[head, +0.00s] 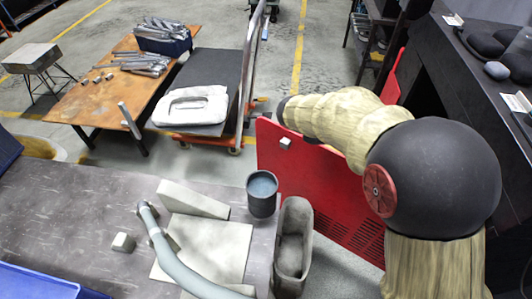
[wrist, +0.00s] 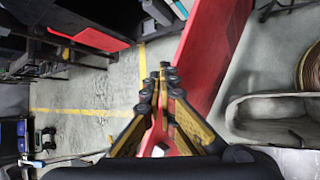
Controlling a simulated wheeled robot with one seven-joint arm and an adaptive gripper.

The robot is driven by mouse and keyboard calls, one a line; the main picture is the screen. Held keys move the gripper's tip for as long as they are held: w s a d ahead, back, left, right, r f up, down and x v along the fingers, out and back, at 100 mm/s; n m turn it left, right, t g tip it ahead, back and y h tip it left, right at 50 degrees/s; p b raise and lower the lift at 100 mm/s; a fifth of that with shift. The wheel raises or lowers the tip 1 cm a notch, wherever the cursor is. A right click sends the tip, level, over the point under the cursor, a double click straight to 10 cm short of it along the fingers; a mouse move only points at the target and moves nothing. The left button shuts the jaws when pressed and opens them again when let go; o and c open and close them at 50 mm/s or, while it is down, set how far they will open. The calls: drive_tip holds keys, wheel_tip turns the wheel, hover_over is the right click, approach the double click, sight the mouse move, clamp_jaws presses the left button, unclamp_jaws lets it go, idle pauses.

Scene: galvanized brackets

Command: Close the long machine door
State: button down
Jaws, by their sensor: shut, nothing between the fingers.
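The long red machine door (head: 285,165) stands swung out from the dark machine at the right, behind the grey bench. A small light block (head: 285,143) sits on its face near the top left. My arm reaches across the door's upper edge and hides part of it; my fingers cannot be made out in the head view. In the wrist view my gripper (wrist: 163,72) is shut and empty, close along the left side of the red door (wrist: 212,40). I cannot tell whether the fingers touch it.
Behind stand a cart (head: 215,75) and a rusty table (head: 80,100). Concrete floor (head: 325,75) lies open beyond the door.

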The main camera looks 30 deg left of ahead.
drive_tip(key=s+a+f+n+t+y+p, duration=0.1)
drive_tip(key=a+f+n+t, duration=0.1)
drive_tip(key=a+f+n, duration=0.65)
drive_tip(key=s+a+f+n+t+y+p, duration=0.1)
drive_tip(key=a+f+n+t, duration=0.15)
drive_tip(key=a+f, duration=1.05)
drive_tip(key=n+y, duration=0.1)
drive_tip(key=n, duration=0.2)
approach(270, 152)
drive_tip(key=shift+n, duration=0.3)
drive_tip(key=b+x, duration=0.2)
drive_tip(key=x, duration=0.3)
drive_tip(key=shift+s+f+b, duration=0.2)
drive_tip(key=shift+b, duration=0.1)
drive_tip(key=shift+w+r, duration=0.1)
drive_tip(key=shift+w, duration=0.3)
